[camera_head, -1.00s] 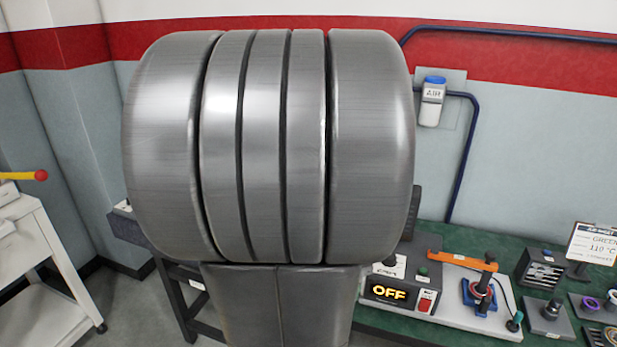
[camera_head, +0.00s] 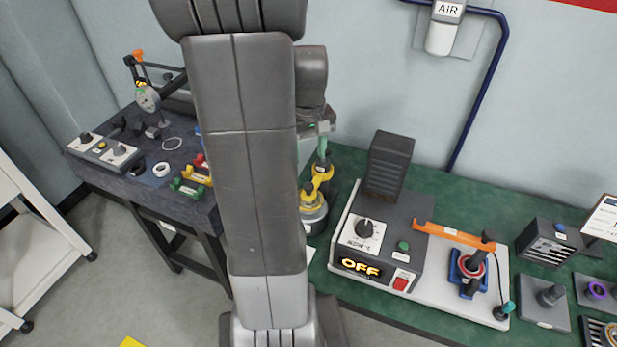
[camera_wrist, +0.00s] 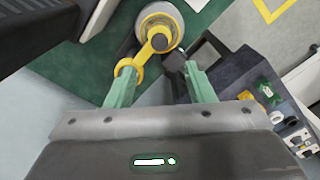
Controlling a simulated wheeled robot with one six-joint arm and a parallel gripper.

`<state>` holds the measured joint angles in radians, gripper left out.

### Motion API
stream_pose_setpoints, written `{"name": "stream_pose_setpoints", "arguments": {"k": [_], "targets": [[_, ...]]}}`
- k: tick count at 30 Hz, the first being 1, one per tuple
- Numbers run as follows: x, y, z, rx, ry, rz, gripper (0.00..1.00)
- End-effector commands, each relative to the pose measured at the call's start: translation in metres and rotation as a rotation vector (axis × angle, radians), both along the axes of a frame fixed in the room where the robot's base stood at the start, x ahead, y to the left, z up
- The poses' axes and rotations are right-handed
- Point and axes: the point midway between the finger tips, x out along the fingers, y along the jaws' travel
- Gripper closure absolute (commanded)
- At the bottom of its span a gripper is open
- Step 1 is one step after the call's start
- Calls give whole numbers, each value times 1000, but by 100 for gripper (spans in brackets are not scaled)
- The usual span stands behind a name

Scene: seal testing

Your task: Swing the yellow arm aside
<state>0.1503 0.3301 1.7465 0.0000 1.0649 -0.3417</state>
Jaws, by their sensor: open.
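The yellow arm (camera_wrist: 140,60) shows in the wrist view, running from a hub on a round device (camera_wrist: 162,22) to an open ring at its lower left end. In the head view the yellow arm (camera_head: 321,176) sits above the same grey and yellow device (camera_head: 312,212), partly hidden by my arm. My gripper (camera_wrist: 158,67) is open, with its pale green fingers spread. The left fingertip overlaps the ring end in the picture; I cannot tell whether they touch. In the head view my gripper (camera_head: 322,148) is just above the device.
A control box reading OFF (camera_head: 385,245) and an orange lever (camera_head: 450,234) stand right of the device on the green bench (camera_head: 350,160). A dark side table (camera_head: 115,178) with a dial gauge stands at left. A white cart (camera_head: 28,240) is at far left.

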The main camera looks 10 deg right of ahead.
Motion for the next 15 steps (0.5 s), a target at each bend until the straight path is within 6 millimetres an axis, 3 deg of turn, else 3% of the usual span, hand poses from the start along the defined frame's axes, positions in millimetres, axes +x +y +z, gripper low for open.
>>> {"name": "stream_pose_setpoints", "arguments": {"k": [6,15], "targets": [[-1,0,-49,1,8,0,52],[0,0,-93,0,3,0,52]]}}
